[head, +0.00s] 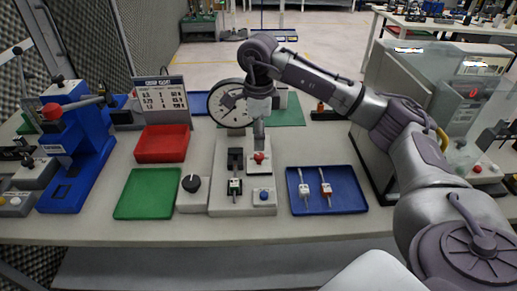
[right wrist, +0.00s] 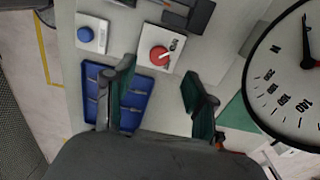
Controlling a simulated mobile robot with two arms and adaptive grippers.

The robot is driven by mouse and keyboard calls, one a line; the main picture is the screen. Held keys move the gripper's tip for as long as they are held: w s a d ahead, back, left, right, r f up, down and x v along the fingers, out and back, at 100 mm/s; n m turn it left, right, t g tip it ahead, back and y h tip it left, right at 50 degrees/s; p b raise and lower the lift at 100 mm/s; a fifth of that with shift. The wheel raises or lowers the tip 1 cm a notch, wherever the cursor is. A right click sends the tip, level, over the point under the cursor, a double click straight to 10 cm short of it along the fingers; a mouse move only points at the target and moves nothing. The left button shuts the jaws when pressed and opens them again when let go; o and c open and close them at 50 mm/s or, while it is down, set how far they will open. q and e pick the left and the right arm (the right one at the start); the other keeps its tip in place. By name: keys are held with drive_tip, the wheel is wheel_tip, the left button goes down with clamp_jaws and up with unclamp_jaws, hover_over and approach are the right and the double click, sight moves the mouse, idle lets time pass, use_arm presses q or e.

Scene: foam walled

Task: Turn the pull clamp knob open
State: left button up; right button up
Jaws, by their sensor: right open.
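A red knob (head: 259,157) with a white pointer mark sits on a white plate on the grey fixture in the middle of the bench. In the right wrist view the knob (right wrist: 159,54) has lettering beside it, too small to read surely. My right gripper (head: 258,136) is above the knob, pointing down. In the right wrist view its two fingers are spread apart, and the knob shows between and just beyond the fingertips (right wrist: 158,72). Nothing is held, and contact with the knob cannot be told. My left gripper is not in view.
A blue button (head: 264,196) and a black clamp (head: 235,170) sit close to the knob. A black dial (head: 191,183) is to the left, a blue tray (head: 345,203) with two small parts to the right. A large round gauge (head: 226,107) stands behind. A green tray (head: 148,197) is empty.

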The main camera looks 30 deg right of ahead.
sight(259, 155)
drive_tip(key=shift+r, duration=2.4)
